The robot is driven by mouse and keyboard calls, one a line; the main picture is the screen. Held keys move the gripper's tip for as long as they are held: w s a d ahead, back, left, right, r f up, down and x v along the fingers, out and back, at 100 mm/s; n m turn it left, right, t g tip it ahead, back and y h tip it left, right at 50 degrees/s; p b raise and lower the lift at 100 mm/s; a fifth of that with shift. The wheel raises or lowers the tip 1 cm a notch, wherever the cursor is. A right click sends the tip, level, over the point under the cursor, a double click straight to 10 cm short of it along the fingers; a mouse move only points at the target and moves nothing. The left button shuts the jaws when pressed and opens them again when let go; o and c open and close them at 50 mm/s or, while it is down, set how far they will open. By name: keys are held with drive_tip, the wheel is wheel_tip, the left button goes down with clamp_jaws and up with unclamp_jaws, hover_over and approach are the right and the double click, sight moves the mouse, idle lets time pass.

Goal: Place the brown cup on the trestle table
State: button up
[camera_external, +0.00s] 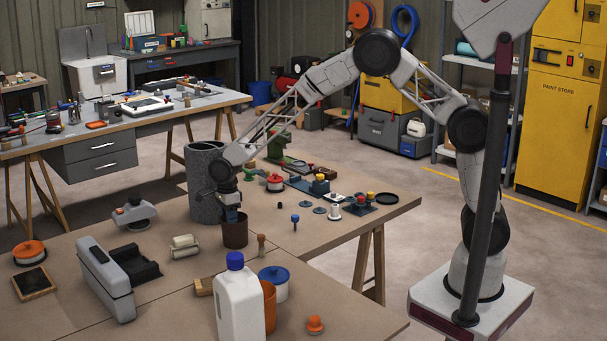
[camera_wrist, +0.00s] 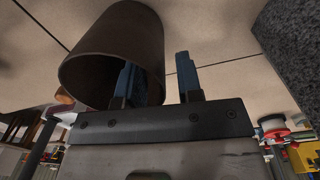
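The brown cup (camera_external: 235,234) stands upright on the near trestle table (camera_external: 340,225), beside a grey speckled cylinder. In the wrist view the cup (camera_wrist: 112,45) is at upper left with its open rim toward the camera. My gripper (camera_external: 233,213) is right above the cup, pointing down. In the wrist view my gripper (camera_wrist: 158,82) has its two blue fingers apart. One finger is inside the cup's mouth and the other is outside, with the cup wall between them. A gap shows between the wall and the outer finger. The cup's base contact is hard to see.
The tall grey cylinder (camera_external: 205,185) stands close behind the cup. A small wooden peg (camera_external: 261,245), a white jug with a blue cap (camera_external: 240,300) and a blue-lidded pot (camera_external: 274,283) are nearby. Another trestle table (camera_external: 150,120) with drawers stands at back left.

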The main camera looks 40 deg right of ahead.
wheel_tip(320, 180, up, 11)
drive_tip(key=shift+w+f, duration=0.15)
drive_tip(key=shift+w, duration=0.05)
idle(0.3)
idle(0.4)
drive_tip(key=shift+d, duration=0.1)
idle(0.3)
drive_tip(key=s+d+r+n, duration=0.3)
drive_tip(key=s+d+r, duration=0.15)
drive_tip(key=d, duration=0.45)
drive_tip(key=s+d+r+n+t, duration=0.1)
drive_tip(key=s+d+r+n, duration=0.2)
drive_tip(key=d+r, duration=0.5)
drive_tip(key=s+d+r+n, duration=0.3)
drive_tip(key=s+d+r, duration=0.1)
drive_tip(key=d, duration=0.7)
drive_tip(key=s+d+n+t, duration=0.1)
drive_tip(key=s+d+n, duration=0.4)
drive_tip(key=s+d, duration=0.5)
drive_tip(key=s+d+n+t, duration=0.1)
drive_tip(key=s+d+n, duration=0.5)
drive_tip(key=s+d, duration=0.5)
drive_tip(key=s, duration=0.8)
drive_tip(key=shift+f, duration=0.25)
